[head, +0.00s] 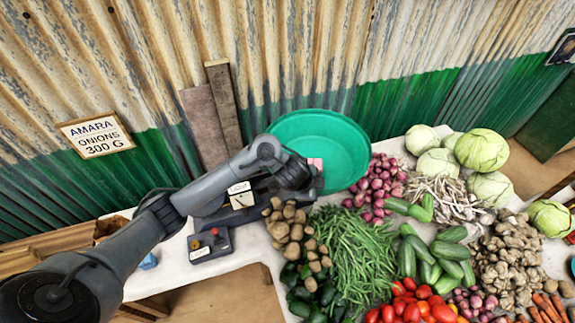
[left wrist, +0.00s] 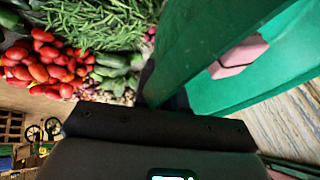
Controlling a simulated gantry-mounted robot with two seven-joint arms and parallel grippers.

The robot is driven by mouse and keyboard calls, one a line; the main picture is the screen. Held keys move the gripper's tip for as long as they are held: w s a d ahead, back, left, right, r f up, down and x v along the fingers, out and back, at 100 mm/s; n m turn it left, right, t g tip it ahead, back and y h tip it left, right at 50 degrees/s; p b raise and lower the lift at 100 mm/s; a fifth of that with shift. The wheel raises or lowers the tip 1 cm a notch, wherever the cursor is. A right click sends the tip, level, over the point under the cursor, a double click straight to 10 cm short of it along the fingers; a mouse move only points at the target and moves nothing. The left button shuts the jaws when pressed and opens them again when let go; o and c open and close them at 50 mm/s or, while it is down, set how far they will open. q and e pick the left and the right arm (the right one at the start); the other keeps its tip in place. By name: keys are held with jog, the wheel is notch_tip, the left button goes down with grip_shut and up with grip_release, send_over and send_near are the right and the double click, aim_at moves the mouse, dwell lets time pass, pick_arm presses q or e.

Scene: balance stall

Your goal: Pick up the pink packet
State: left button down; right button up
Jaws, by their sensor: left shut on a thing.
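The pink packet (head: 316,163) lies in the wide green basin (head: 335,128), against its near left side in the head view. In the left wrist view the packet (left wrist: 240,57) rests inside the basin, apart from my gripper's dark body. My left gripper (head: 304,184) is at the basin's near left rim. It is shut on the basin's rim, which runs down to the gripper in the left wrist view (left wrist: 195,60). The fingertips are hidden by the gripper's own body. My right gripper is in neither view.
A dial scale (head: 243,195) stands beside my left arm. A small grey box with buttons (head: 210,245) is nearer. Potatoes (head: 290,225), green beans (head: 345,255) and red onions (head: 380,185) crowd the right. The corrugated wall (head: 290,50) stands close behind.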

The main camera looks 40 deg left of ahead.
pick_arm(q)
jog(key=shift+w+a+r, duration=0.35)
jog(key=shift+w, duration=0.05)
jog(key=shift+w+a+f+b, duration=0.1)
jog(key=shift+a+f+b, duration=0.05)
jog(key=shift+a+b, duration=0.2)
jog(key=a+f, duration=0.2)
jog(key=a, duration=0.1)
jog(key=a+f, duration=0.2)
jog(key=a, duration=0.2)
jog(key=a+f, duration=0.2)
jog(key=a, duration=0.1)
jog(key=shift+w+a+f, duration=0.1)
jog(key=shift+w+a, duration=0.05)
jog(key=shift+a, duration=0.2)
jog(key=shift+f, duration=2.15)
